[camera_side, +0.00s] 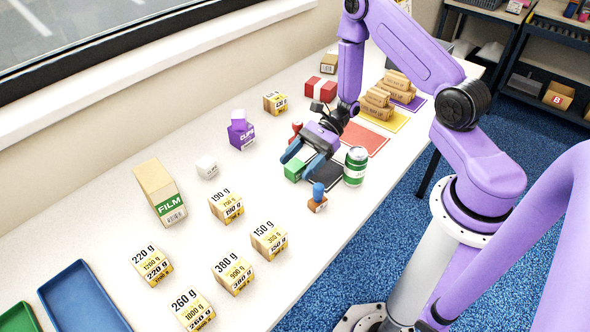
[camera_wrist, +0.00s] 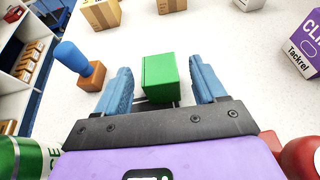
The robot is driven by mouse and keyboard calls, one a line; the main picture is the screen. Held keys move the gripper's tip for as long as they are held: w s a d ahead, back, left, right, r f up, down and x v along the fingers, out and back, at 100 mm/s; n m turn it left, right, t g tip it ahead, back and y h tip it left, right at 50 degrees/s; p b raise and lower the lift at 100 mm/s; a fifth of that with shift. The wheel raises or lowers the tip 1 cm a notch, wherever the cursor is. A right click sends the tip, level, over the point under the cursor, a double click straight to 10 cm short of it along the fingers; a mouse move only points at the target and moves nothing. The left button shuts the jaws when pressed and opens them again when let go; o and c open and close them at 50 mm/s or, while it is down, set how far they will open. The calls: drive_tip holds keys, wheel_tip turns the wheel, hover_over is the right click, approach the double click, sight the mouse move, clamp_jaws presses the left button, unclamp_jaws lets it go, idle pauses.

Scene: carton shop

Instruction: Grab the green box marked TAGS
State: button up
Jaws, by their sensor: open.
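In the wrist view the green box (camera_wrist: 160,78) sits between the two blue fingers, with a gap on each side. No marking on it can be read in either view. My gripper (camera_side: 305,160) is open and low over the box, its fingers on either side of it. In the wrist view my gripper (camera_wrist: 162,88) holds nothing.
A stamp with a blue handle (camera_side: 318,197) and a green-and-white can (camera_side: 355,166) stand close to the gripper. A red object (camera_wrist: 302,155) is near its other side. A purple box (camera_side: 241,133) and several weight-marked cartons stand farther off.

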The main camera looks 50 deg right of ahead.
drive_tip(key=shift+x, duration=0.9)
drive_tip(key=c, duration=1)
drive_tip(key=shift+c, duration=0.2)
drive_tip(key=shift+r, duration=0.15)
